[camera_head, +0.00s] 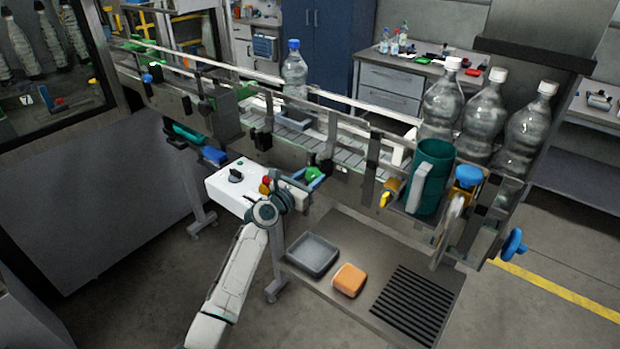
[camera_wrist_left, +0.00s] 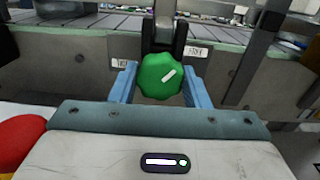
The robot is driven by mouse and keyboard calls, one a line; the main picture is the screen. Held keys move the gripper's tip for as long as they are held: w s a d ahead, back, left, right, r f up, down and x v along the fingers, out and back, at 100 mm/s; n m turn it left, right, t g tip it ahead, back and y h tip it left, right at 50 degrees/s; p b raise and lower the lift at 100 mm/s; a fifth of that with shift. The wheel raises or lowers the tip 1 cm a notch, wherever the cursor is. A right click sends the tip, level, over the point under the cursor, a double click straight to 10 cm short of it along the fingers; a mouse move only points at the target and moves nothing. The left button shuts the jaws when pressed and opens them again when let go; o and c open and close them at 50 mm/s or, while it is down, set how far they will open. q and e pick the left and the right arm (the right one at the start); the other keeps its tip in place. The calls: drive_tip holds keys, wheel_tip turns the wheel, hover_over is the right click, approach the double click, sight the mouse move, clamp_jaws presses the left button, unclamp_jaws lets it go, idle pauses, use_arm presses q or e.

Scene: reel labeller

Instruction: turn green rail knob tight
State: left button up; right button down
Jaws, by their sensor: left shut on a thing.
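The green rail knob (camera_head: 311,173) sits on the front side of the conveyor. In the left wrist view the lobed green knob (camera_wrist_left: 158,78) stands between my two blue fingers, with a white mark slanting up to the right. My left gripper (camera_wrist_left: 160,84) is shut on the knob, one finger on each side. In the head view my left gripper (camera_head: 314,179) reaches the knob from the front left. Small white labels flank the knob, a left label (camera_wrist_left: 121,62) and a right label (camera_wrist_left: 196,52); their words are too small to read surely. My right gripper is not in view.
A white control box (camera_head: 222,187) with a red and yellow button is close by my left wrist. A clear bottle (camera_head: 294,75) stands on the conveyor. A green jug (camera_head: 430,178) and a blue knob (camera_head: 468,176) are to the right. A low table (camera_head: 340,232) is below.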

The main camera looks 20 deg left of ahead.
use_arm(q)
drive_tip(key=shift+m, duration=0.3)
drive_tip(key=m+b, duration=0.1)
drive_tip(key=m, duration=0.3)
drive_tip(key=m+b, duration=0.2)
drive_tip(key=m, duration=0.2)
drive_tip(key=shift+d+f+m, duration=0.1)
drive_tip(key=shift+f+m, duration=0.05)
drive_tip(key=shift+m, duration=0.15)
drive_tip(key=m+b, duration=0.3)
drive_tip(key=m, duration=0.2)
drive_tip(key=shift+f, duration=0.1)
drive_tip(key=m+b, duration=0.1)
drive_tip(key=m, duration=0.2)
drive_tip(key=shift+b, duration=0.4)
drive_tip(key=shift+m+b, duration=0.55)
drive_tip(key=shift+m, duration=0.85)
drive_tip(key=o, duration=1)
drive_tip(key=shift+s, duration=0.1)
drive_tip(key=shift+c, duration=0.2)
